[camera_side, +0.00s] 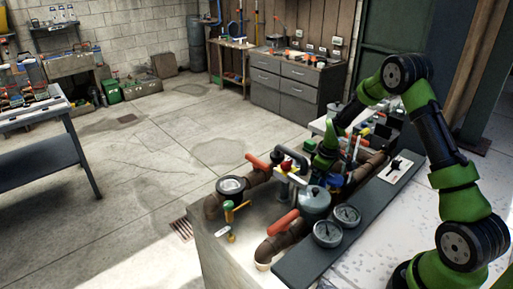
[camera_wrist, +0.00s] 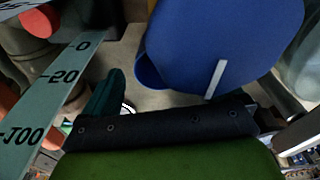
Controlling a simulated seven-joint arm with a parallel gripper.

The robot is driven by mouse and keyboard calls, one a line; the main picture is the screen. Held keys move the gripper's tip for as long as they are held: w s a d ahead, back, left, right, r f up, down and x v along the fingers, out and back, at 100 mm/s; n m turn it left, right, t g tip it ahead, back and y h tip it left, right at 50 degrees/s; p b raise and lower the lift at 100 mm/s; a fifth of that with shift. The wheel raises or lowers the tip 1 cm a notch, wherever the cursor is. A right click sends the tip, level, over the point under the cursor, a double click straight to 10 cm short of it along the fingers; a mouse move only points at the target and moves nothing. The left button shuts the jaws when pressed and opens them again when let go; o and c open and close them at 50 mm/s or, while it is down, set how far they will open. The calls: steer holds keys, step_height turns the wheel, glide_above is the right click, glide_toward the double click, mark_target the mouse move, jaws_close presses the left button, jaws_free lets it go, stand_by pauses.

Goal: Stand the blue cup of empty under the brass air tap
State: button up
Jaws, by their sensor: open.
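A blue cup (camera_wrist: 222,45) with a pale stripe fills the upper middle of the wrist view, close to my gripper. In the side view a small blue patch, likely the cup (camera_side: 335,180), shows just below my gripper (camera_side: 322,160), partly hidden by pipes and fittings. My gripper is open; its fingertips are hard to make out, and I cannot tell whether it touches the cup. A brass-coloured fitting with a green top (camera_side: 230,210), perhaps the air tap, stands near the front left of the bench. The cup's inside is not clearly visible.
Brown pipes with red handles (camera_side: 284,222), a grey domed vessel (camera_side: 314,200) and round gauges (camera_side: 328,233) crowd the bench. A pale scale strip (camera_wrist: 45,105) crosses the left of the wrist view. The concrete floor left of the bench is mostly clear.

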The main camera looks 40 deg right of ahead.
steer(key=shift+w+f, duration=0.1)
steer(key=shift+f, duration=0.7)
steer(key=shift+c, duration=0.3)
steer(key=c, duration=1.1)
